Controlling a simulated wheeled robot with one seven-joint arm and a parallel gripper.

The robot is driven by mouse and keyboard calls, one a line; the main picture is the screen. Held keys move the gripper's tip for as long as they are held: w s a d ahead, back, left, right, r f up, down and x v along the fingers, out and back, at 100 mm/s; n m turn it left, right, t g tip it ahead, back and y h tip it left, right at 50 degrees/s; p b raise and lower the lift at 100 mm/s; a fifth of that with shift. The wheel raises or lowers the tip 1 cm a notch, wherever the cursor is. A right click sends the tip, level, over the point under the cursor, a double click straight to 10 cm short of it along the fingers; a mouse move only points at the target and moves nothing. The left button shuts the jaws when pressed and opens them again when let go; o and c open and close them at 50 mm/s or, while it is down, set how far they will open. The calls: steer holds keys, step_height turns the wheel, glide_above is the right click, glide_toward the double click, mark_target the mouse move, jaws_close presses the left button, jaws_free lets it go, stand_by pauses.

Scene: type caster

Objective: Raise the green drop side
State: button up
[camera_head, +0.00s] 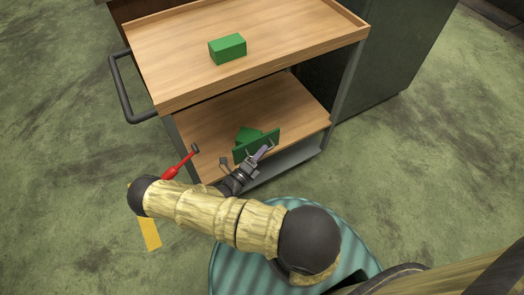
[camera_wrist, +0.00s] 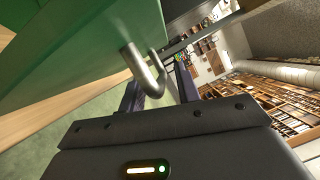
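The green drop side (camera_head: 268,139) is a flat green panel at the front of the cart's lower shelf. It stands up at a slant in the head view, though its exact angle is hard to tell. In the wrist view the green panel (camera_wrist: 75,50) fills the upper left, and a bent metal handle (camera_wrist: 145,70) sticks out from it. My gripper (camera_head: 258,157) is at the panel's front. In the wrist view its fingers (camera_wrist: 160,90) stand apart on either side of the handle, with visible gaps. Another green piece (camera_head: 246,133) shows behind the panel, partly hidden.
The wooden cart's top tray (camera_head: 180,60) lies above the lower shelf (camera_head: 205,125) and carries a green block (camera_head: 228,48). A red-handled tool (camera_head: 178,167) is left of my gripper. A dark cabinet (camera_head: 400,50) stands behind right. Open floor lies on both sides.

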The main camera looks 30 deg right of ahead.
steer(key=p+v, duration=0.1)
steer(key=v, duration=1.5)
steer(key=shift+a, duration=0.25)
